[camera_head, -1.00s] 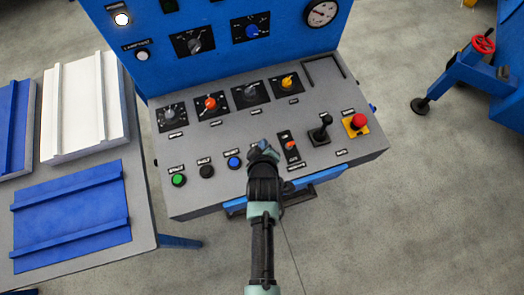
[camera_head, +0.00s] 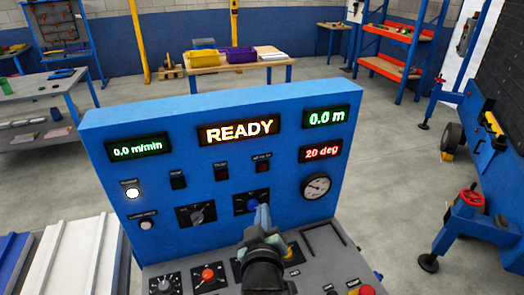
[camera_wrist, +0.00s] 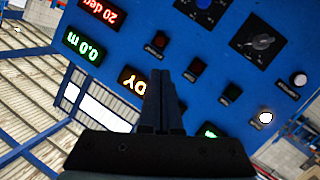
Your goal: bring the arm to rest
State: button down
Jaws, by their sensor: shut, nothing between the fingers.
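My gripper (camera_head: 262,217) is in front of the blue control panel (camera_head: 110,190) in the head view. Its fingers point up toward the panel face, overlapping the blue knob (camera_head: 253,203). In the wrist view the gripper (camera_wrist: 161,75) is shut with nothing between its fingers. Behind it the panel face shows tilted, with the lit displays and knobs. I cannot tell how far the fingertips are from the panel. The arm behind the gripper hides part of the console's lower deck.
The display (camera_head: 238,131) reads READY. The console deck (camera_head: 300,275) carries several knobs and a red button (camera_head: 367,291). White panels (camera_head: 75,255) lie at the left. A wooden table (camera_head: 240,62) and an orange shelf (camera_head: 390,68) stand behind.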

jog(key=s+r+m+t, duration=0.3)
jog(key=r+t, duration=0.3)
jog(key=r, duration=2.1)
jog(key=s+r+m+t, duration=0.1)
jog(key=s+r+t, duration=0.2)
jog(key=s+r, duration=0.4)
jog(key=s+r+m+t, duration=0.1)
jog(key=s+r+t, duration=0.2)
jog(key=s+r, duration=0.5)
notch_tip(320, 180, up, 5)
jog(key=shift+s+r+m, duration=0.1)
jog(key=shift+s+m, duration=0.15)
jog(key=shift+m, duration=0.15)
